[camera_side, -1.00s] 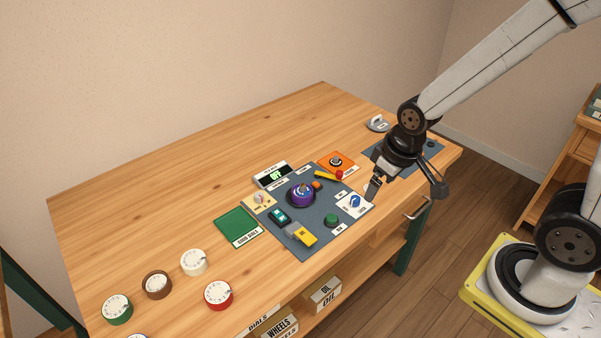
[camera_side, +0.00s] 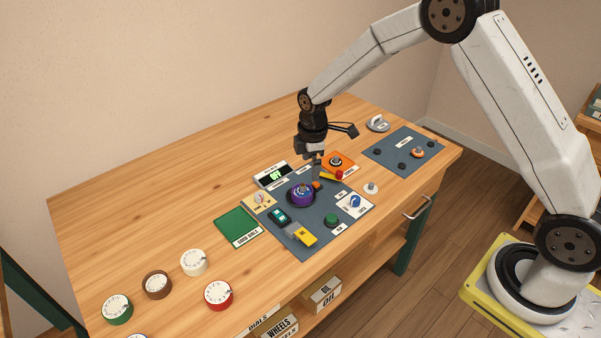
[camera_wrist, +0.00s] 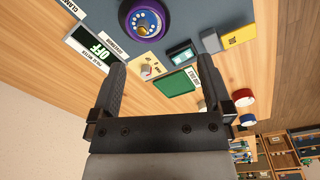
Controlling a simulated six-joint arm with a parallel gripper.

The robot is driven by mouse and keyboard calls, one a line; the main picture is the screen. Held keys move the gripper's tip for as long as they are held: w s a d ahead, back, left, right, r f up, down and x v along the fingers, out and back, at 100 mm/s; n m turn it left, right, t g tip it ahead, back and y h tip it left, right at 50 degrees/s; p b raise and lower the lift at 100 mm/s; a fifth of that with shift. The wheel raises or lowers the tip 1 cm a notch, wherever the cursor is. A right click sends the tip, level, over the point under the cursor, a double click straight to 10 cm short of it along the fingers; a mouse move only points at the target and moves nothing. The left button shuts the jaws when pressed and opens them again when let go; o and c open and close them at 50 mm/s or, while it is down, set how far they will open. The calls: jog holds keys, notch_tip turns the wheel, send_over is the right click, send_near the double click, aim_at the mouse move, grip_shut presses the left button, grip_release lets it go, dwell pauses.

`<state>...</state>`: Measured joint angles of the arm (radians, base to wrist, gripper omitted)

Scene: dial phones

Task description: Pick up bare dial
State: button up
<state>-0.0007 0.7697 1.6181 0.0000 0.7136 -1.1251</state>
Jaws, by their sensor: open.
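Several round dials with white number faces lie on the wooden table at the lower left of the side view: a green one (camera_side: 117,309), a brown one (camera_side: 156,284), a cream one (camera_side: 194,262) and a red one (camera_side: 218,295). I cannot tell which is the bare dial. A purple dial (camera_side: 300,195) sits on the blue-grey mat; it also shows in the wrist view (camera_wrist: 143,20). My gripper (camera_side: 314,176) is above the mat's back part, close behind the purple dial. In the wrist view, its fingers (camera_wrist: 161,68) are apart with nothing held between them.
The mat (camera_side: 316,235) carries a green button (camera_side: 331,220), a yellow block (camera_side: 305,237) and other parts. An OFF display (camera_side: 273,174) and a green good-dials pad (camera_side: 238,225) adjoin it. A small white knobbed piece (camera_side: 371,188) stands right of it. The table's back left is clear.

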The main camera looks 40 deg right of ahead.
aim_at(301, 186)
jog(key=shift+w+f+n, duration=1.4)
jog(key=shift+w+f, duration=0.2)
jog(key=shift+f, duration=0.05)
jog(key=shift+f, duration=1.3)
jog(key=shift+a+f, duration=0.1)
jog(key=shift+f, duration=2.5)
jog(key=c, duration=1.1)
jog(key=shift+r, duration=0.15)
